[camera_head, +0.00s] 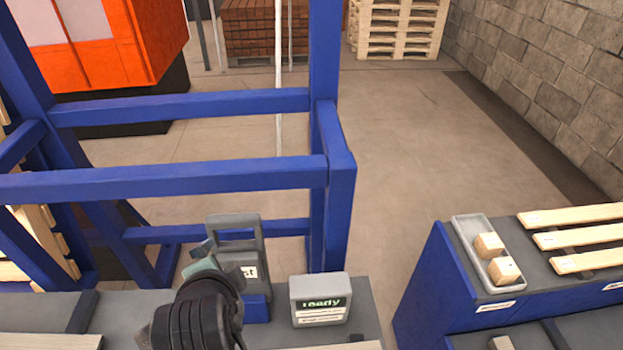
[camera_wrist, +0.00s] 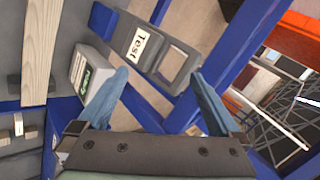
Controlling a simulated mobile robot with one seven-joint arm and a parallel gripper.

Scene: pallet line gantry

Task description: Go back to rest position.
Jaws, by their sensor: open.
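My gripper (camera_wrist: 160,75) is open in the wrist view. Its two blue fingers stand wide apart with nothing between them. In the head view my gripper (camera_head: 203,262) is small and partly hidden by my dark wrist, above the grey bench. Just beyond it stands a grey upright fixture labelled "Test" (camera_head: 238,228), partly covered by my arm. In the wrist view the Test fixture (camera_wrist: 170,62) lies beyond the fingertips. A grey box with a green "ready" display (camera_head: 320,311) stands right of my arm; the ready box (camera_wrist: 88,75) is beside the left finger in the wrist view.
A blue gantry frame (camera_head: 170,182) rises behind the bench. On the right bench a grey tray (camera_head: 466,230) holds two wooden blocks, beside wooden slats (camera_head: 570,216). An orange machine (camera_head: 150,45) and stacked pallets (camera_head: 400,28) stand farther back. The floor right of the gantry is clear.

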